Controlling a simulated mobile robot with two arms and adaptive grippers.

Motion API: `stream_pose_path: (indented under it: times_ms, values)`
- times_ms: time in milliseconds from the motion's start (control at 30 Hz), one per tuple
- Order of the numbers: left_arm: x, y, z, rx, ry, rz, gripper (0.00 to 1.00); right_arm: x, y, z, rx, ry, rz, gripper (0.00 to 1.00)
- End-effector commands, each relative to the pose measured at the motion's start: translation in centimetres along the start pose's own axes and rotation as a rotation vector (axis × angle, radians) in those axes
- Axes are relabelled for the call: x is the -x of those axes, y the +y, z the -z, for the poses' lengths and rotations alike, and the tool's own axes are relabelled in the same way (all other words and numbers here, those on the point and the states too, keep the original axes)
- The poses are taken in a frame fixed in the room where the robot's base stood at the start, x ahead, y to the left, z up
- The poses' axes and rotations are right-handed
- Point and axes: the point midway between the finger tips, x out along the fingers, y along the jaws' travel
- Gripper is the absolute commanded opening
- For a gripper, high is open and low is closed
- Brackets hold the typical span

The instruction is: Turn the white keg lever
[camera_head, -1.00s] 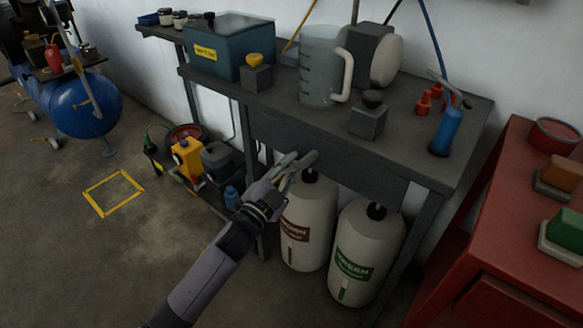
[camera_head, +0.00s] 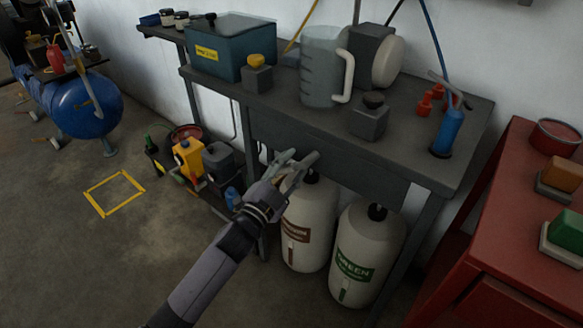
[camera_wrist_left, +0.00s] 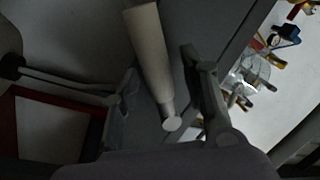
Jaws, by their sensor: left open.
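Two off-white kegs stand under the grey bench: one with a brown label (camera_head: 309,226) and one with a green label (camera_head: 364,252). Both have dark tops. My left gripper (camera_head: 297,165) is open at the bench's front edge, above and left of the brown-label keg's top. In the left wrist view, a pale rod with a round end (camera_wrist_left: 152,60) reaches between the spread fingers of my left gripper (camera_wrist_left: 165,100); it looks like the lever. I see a gap to each finger there. In the head view I cannot separate the lever clearly from the fingers. My right gripper is not in view.
The bench (camera_head: 310,115) carries a clear jug (camera_head: 318,70), a teal box (camera_head: 232,48) and a blue bottle (camera_head: 447,131). A red cabinet (camera_head: 500,225) stands at the right.

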Motion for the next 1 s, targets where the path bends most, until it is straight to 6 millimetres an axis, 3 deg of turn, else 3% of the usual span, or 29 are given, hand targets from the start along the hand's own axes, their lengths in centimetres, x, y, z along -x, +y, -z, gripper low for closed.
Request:
stream_pose_path:
  times_ms: [167,500,700,1000]
  values:
    - [1.0,0.0,-0.1,0.000,-0.001,0.000,0.40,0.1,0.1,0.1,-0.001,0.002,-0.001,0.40]
    - [7.8,0.2,-0.1,0.002,-0.003,-0.003,0.40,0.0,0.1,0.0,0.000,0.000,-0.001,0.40]
    - [10.9,0.1,-0.1,0.001,-0.001,-0.001,0.40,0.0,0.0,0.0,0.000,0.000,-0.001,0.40]
    - [12.1,0.0,0.0,0.000,0.000,0.000,0.40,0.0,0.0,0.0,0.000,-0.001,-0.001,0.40]
